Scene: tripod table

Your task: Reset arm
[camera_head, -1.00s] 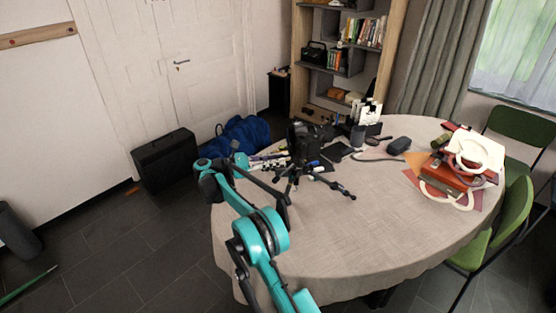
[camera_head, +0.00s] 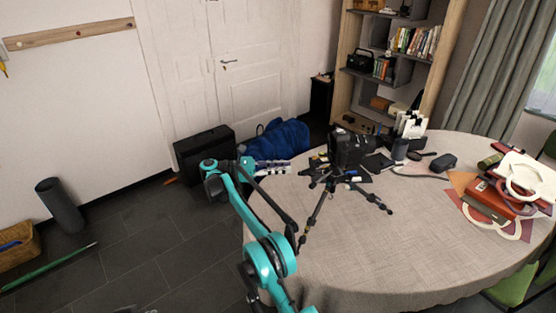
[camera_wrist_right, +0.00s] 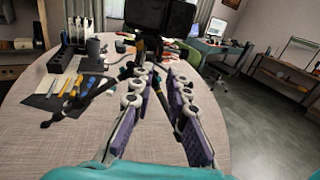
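A black camera (camera_head: 351,148) on a small black tripod (camera_head: 318,212) stands upright on the round table (camera_head: 375,245). My right gripper (camera_head: 286,167) is at the table's left edge, left of the tripod, pointing toward it. In the right wrist view, its white and purple fingers (camera_wrist_right: 158,76) are spread with nothing held between them. The camera (camera_wrist_right: 160,15) and tripod legs (camera_wrist_right: 98,98) show beyond the fingertips; I cannot tell the exact gap. My left gripper is not clearly in view.
Books and white rings (camera_head: 500,195) lie at the table's right side. A dark mat with tools (camera_wrist_right: 65,92) lies beside the tripod. A black case (camera_head: 204,152) and a blue bag (camera_head: 278,138) are on the floor behind. The front tabletop is clear.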

